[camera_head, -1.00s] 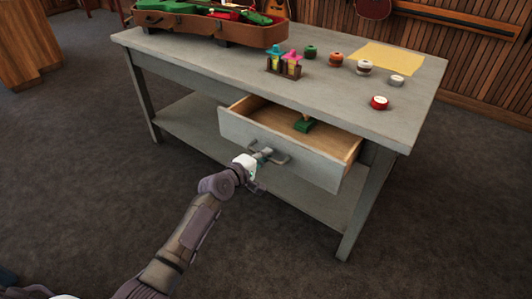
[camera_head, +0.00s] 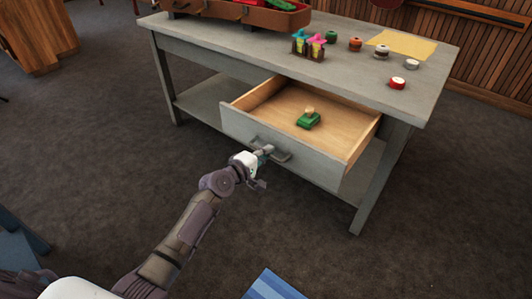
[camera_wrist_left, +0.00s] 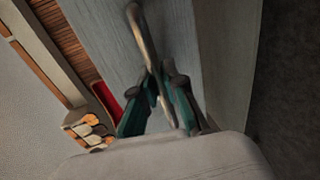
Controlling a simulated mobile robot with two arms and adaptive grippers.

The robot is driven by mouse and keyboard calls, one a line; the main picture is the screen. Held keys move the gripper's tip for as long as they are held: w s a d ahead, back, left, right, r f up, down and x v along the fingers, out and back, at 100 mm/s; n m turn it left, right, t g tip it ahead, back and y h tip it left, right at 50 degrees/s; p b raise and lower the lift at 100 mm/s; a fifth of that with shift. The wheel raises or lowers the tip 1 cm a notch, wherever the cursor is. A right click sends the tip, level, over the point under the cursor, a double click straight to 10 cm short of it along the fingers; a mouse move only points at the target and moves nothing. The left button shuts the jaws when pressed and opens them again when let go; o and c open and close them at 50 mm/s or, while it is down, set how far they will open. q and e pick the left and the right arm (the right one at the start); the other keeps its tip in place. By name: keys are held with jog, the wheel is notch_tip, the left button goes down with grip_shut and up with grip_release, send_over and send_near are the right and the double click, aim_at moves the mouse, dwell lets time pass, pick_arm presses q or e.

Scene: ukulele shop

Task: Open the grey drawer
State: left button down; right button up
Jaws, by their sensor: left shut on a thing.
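The grey drawer (camera_head: 283,148) is pulled well out of the grey table (camera_head: 225,52) in the head view, and its wooden inside shows. My left gripper (camera_head: 266,152) is at the metal handle on the drawer front. In the left wrist view, the fingers of my left gripper (camera_wrist_left: 158,92) are shut on the handle (camera_wrist_left: 146,45), which runs between them. A green object with a pale knob (camera_head: 308,119) lies inside the drawer. My right gripper is not in view.
On the table top are a brown case (camera_head: 240,15), a small rack with colored items (camera_head: 308,45), several small round jars and a yellow sheet (camera_head: 403,44). A blue object (camera_head: 272,286) shows at the bottom edge.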

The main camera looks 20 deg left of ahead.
pick_arm(q)
jog(key=c, duration=1.2)
grip_release()
jog(key=shift+s, duration=0.1)
jog(key=v, duration=1.1)
jog(key=shift+s, duration=0.35)
jog(key=shift+a+r, duration=0.1)
jog(key=shift+a, duration=0.05)
